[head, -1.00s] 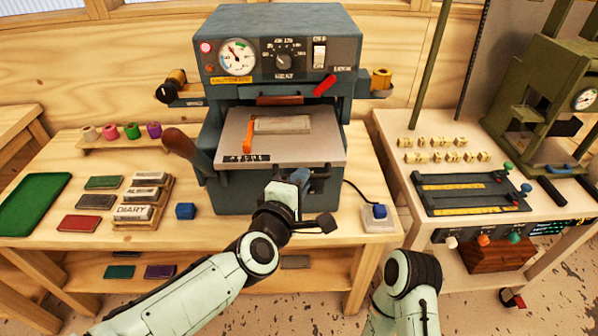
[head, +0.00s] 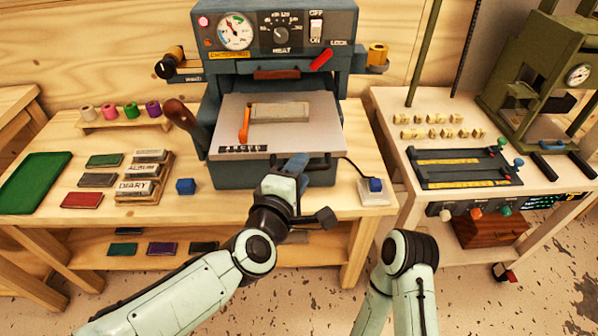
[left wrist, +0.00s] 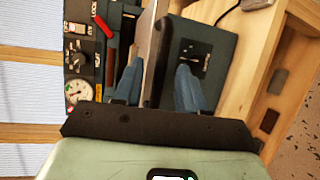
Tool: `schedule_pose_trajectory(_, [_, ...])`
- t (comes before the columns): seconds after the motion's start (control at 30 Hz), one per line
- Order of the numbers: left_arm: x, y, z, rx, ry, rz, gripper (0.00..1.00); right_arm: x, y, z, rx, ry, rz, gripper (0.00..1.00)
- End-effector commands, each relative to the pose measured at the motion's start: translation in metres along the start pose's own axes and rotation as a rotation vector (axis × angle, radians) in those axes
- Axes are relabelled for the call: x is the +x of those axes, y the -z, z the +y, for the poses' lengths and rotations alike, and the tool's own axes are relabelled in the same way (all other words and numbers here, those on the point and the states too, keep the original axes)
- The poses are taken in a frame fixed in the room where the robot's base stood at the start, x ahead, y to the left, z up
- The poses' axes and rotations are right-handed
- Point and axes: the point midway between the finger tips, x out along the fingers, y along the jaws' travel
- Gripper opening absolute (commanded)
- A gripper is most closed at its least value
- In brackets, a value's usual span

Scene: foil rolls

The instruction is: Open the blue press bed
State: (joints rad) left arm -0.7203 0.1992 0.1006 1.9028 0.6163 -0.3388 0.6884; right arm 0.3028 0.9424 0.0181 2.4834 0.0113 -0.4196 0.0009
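The blue press (head: 218,140) stands on the wooden table. Its grey press bed (head: 315,122) sticks out of the front, with a pale block and an orange piece on it. My left gripper (head: 296,164) is at the front edge of the bed. My right gripper is out of view; only a bent part of my right arm shows at the lower middle.
A brown-knobbed lever (head: 182,115) stands left of the bed. A button box (head: 376,190) sits at the right front. A second table (head: 385,100) carries a green press.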

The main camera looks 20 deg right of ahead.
Motion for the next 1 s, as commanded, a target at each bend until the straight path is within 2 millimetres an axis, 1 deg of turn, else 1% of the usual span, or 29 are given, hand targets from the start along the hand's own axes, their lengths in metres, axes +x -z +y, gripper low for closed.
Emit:
schedule_pose_trajectory(0.27, [-0.001,0.000,0.000,0.000,0.000,-0.001,0.40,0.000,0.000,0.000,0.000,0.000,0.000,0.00])
schedule_pose_trajectory(0.37, [-0.007,0.000,0.001,0.000,-0.001,-0.001,0.40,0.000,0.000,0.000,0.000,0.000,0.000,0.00])
schedule_pose_trajectory(0.47, [-0.021,0.000,0.002,0.001,-0.003,0.000,0.40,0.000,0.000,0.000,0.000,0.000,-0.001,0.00])
schedule_pose_trajectory(0.8, [-0.096,0.000,0.003,0.001,-0.004,0.000,0.40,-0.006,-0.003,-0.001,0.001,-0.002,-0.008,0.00])
schedule_pose_trajectory(0.9, [-0.113,0.000,0.002,0.000,-0.002,0.000,0.40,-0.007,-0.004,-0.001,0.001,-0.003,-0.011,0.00])
schedule_pose_trajectory(1.0, [-0.124,0.001,0.001,0.000,-0.002,0.001,0.40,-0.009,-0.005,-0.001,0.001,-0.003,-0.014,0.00])
